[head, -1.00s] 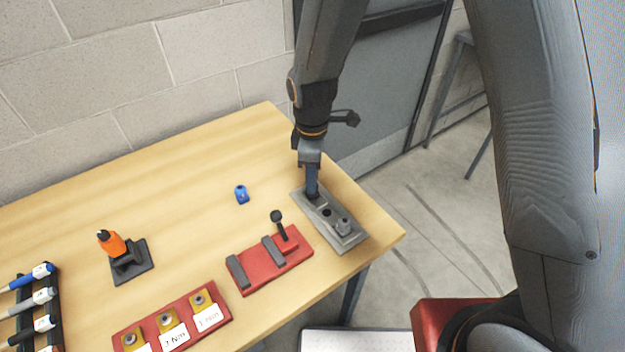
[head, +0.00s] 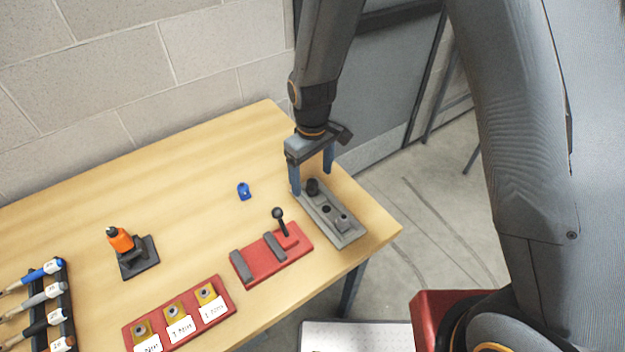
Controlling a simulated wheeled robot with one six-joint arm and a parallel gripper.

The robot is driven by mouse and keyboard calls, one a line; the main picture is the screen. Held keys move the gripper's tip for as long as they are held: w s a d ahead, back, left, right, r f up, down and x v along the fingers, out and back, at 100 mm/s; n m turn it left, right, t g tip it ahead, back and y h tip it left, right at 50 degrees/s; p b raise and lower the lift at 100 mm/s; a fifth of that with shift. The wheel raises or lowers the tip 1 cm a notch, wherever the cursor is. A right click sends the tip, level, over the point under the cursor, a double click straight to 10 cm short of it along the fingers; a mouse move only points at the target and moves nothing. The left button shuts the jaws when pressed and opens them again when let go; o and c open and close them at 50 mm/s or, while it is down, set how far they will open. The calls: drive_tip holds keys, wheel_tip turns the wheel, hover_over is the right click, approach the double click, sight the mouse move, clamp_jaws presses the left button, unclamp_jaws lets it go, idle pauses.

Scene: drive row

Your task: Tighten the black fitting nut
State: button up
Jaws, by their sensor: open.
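The black fitting nut (head: 312,187) stands at the far end of a grey metal plate (head: 350,237), which lies near the table's right edge. The plate also has a dark hole and a grey fitting toward its near end. My gripper (head: 312,177) points down over the far end of the plate. It is open, with one blue finger to the left of the nut and the other behind it to the right. I see a gap between the fingers and the nut. I cannot tell the exact height of the fingertips.
A red fixture with a black lever (head: 272,258) lies just left of the plate. A small blue part (head: 244,191), an orange tool on a stand (head: 121,240), a red block with labelled gauges (head: 180,318) and a rack of screwdrivers (head: 68,300) are further left. The table's back is clear.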

sight(312, 180)
drive_tip(key=shift+r, duration=0.15)
drive_tip(key=shift+r+p, duration=1.5)
drive_tip(key=shift+r, duration=1.9)
